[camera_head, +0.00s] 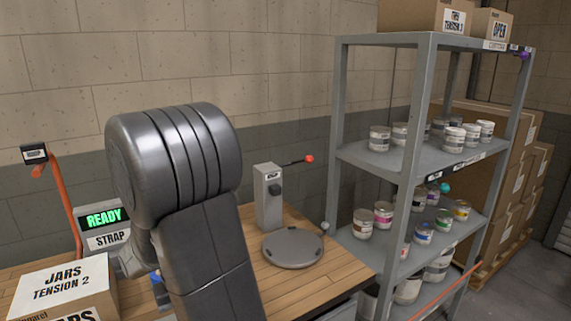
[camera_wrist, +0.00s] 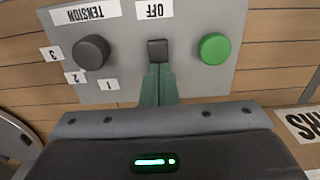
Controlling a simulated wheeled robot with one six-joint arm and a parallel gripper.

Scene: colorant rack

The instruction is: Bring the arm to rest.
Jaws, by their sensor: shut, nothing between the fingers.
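My gripper (camera_wrist: 158,84) shows in the wrist view with its two green fingers together and nothing between them. The fingertips are at the lower end of a black switch (camera_wrist: 158,50) on a grey control panel (camera_wrist: 125,55). I cannot tell whether they touch it. The panel appears upside down, with the label "OFF" beside the switch, a black knob (camera_wrist: 91,52) marked "TENSION" and a green button (camera_wrist: 214,48). In the head view my arm fills the left middle, raised and bent, and hides the gripper.
A "READY" display (camera_head: 103,218) over a "STRAP" label stands behind my arm. A jars box (camera_head: 62,285) is at the lower left. A round plate (camera_head: 293,248) and a grey post (camera_head: 268,196) with a red-tipped lever are on the bench. A shelf rack (camera_head: 412,165) with tins stands right.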

